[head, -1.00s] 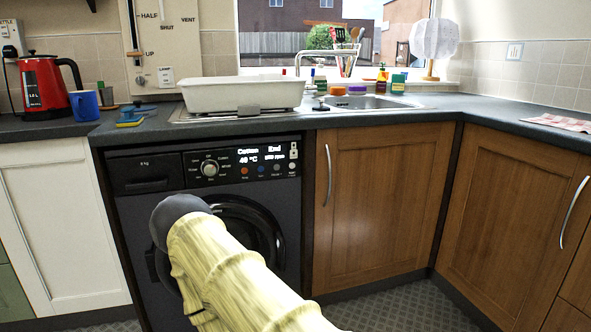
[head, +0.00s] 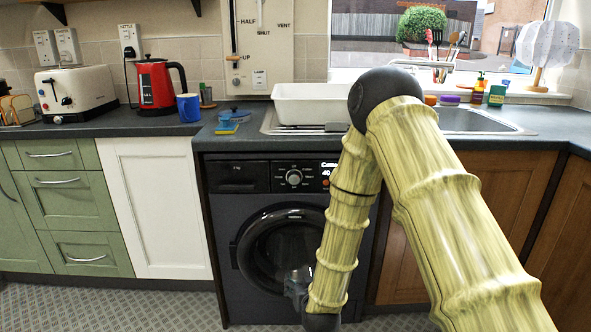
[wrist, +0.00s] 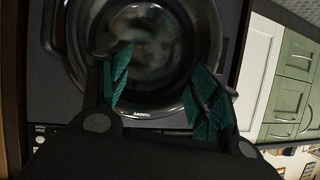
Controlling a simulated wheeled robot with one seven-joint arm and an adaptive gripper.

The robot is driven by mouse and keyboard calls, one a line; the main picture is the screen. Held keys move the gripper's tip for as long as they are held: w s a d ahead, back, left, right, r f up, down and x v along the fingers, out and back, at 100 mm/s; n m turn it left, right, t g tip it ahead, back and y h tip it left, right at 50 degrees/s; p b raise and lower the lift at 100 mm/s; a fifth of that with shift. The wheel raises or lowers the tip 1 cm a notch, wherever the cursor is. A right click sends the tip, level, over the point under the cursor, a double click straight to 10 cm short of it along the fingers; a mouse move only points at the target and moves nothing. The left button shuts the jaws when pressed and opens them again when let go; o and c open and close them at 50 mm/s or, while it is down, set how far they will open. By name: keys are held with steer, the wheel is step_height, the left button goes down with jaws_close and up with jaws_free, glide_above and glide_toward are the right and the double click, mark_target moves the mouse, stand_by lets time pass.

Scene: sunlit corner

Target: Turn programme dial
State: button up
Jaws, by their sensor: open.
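The programme dial (head: 293,177) is a round silver knob on the dark control panel of the black washing machine (head: 222,215), left of a lit display partly covered by my arm. In the head view my gripper (head: 297,284) hangs well below the dial, in front of the lower part of the round door (head: 270,245). In the wrist view my gripper (wrist: 160,68) has its green-padded fingers apart, with nothing between them but the door (wrist: 150,35) beyond. A strip of the panel (wrist: 50,142) shows at lower left there; the dial is hidden.
The worktop (head: 340,140) overhangs the machine, with a white basin (head: 305,103) above. A white cupboard door (head: 155,205) adjoins on the left, wooden cupboards (head: 500,195) on the right. The patterned floor (head: 120,305) is clear at front left.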

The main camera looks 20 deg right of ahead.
mark_target(294, 181)
steer(key=w+d+r+m+t+h+p, duration=0.1)
steer(key=w+r+t, duration=0.15)
steer(key=r, duration=0.55)
steer(key=w+r+t+p, duration=0.1)
steer(key=w+r, duration=0.3)
steer(key=r, duration=0.3)
steer(key=w+d+r+m+t+h+p, duration=0.1)
steer(key=w+r, duration=0.2)
steer(key=r, duration=0.5)
steer(key=w, duration=0.3)
steer(key=w+d, duration=0.1)
steer(key=w, duration=0.3)
steer(key=w+d+b, duration=0.1)
steer(key=w, duration=0.2)
steer(key=shift+w, duration=0.35)
steer(key=c, duration=1)
